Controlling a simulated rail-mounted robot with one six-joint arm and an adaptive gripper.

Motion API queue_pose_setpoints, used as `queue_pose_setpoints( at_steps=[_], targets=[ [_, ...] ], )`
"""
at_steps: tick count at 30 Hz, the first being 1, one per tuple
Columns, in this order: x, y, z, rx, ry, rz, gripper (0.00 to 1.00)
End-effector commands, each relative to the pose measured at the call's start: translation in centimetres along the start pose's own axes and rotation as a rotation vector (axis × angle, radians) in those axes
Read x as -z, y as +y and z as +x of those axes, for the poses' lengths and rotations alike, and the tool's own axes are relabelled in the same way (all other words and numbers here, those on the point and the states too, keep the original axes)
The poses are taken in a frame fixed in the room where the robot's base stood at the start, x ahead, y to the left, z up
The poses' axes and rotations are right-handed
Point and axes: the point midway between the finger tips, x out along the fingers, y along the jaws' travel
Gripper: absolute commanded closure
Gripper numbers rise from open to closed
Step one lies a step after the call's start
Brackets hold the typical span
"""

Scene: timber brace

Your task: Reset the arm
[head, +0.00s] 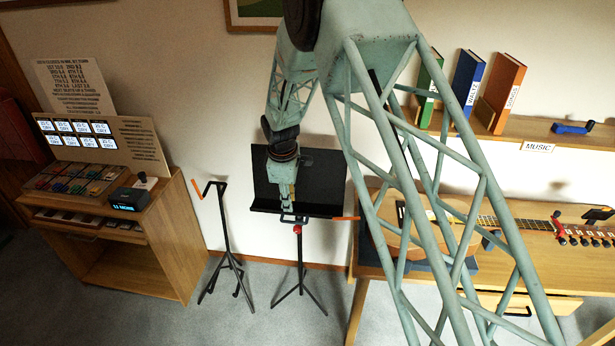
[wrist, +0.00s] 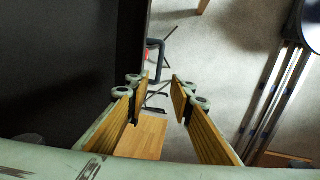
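My arm comes down from the top of the head view. My gripper (head: 287,203) hangs in front of the black music stand (head: 325,178), and whether it touches the stand cannot be told there. In the wrist view, my gripper (wrist: 162,88) has two wood-faced fingers standing apart. Grey carpet and thin dark stand legs show in the gap, and nothing is held. A large dark panel, apparently the music stand (wrist: 60,60), fills the left of the wrist view, close beside the left finger.
A slim black stand (head: 222,225) is left of the music stand. A wooden cabinet (head: 160,250) with a button panel stands farther left. At right, a guitar (head: 490,222) lies on a wooden bench, below a shelf (head: 590,138) with coloured binders (head: 467,85). Carpet is clear in front.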

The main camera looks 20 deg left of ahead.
Motion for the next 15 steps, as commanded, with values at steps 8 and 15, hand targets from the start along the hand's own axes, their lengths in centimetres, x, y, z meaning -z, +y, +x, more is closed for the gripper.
queue_pose_setpoints(
  at_steps=[8, 15],
  targets=[
    [-0.3, 0.1, -0.5, -0.002, 0.0, 0.009, 0.79],
    [-2.5, 0.5, -3.4, -0.008, 0.001, 0.065, 0.79]
  ],
)
